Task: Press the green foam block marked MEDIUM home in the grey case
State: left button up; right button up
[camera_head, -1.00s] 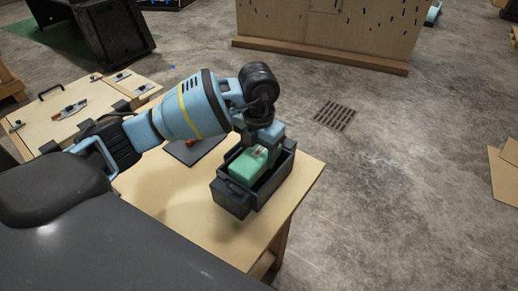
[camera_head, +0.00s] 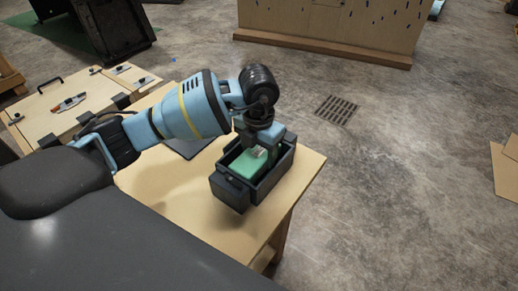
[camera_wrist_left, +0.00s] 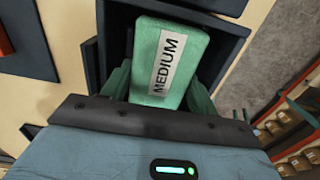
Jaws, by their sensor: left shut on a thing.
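The green foam block (camera_head: 250,163) sits inside the dark grey case (camera_head: 232,192) on the wooden table. In the left wrist view the block (camera_wrist_left: 172,48) shows its white MEDIUM label, and the case wall (camera_wrist_left: 225,32) surrounds it. My left gripper (camera_head: 264,152) reaches down into the case from above and is shut on the block. Its fingers lie on both sides of the block in the left wrist view. The block's underside and the case floor are hidden. My right gripper is not in view.
The wooden table (camera_head: 180,208) is bare in front of the case. A dark flat piece (camera_head: 192,146) lies behind my left arm. A wooden board with tools and a handle (camera_head: 70,105) is at the left. Open floor lies to the right.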

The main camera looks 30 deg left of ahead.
pick_arm(q)
jog(key=shift+f+b, duration=0.3)
jog(key=shift+f, duration=0.7)
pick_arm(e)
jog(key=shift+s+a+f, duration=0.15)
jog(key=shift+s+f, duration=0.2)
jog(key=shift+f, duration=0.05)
pick_arm(q)
jog(key=o, duration=1)
jog(key=shift+r, duration=0.1)
notch_tip(320, 180, up, 6)
jog(key=shift+r, duration=0.9)
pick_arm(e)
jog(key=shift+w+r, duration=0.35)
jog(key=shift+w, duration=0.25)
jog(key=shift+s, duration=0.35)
pick_arm(q)
jog(key=shift+d, duration=0.1)
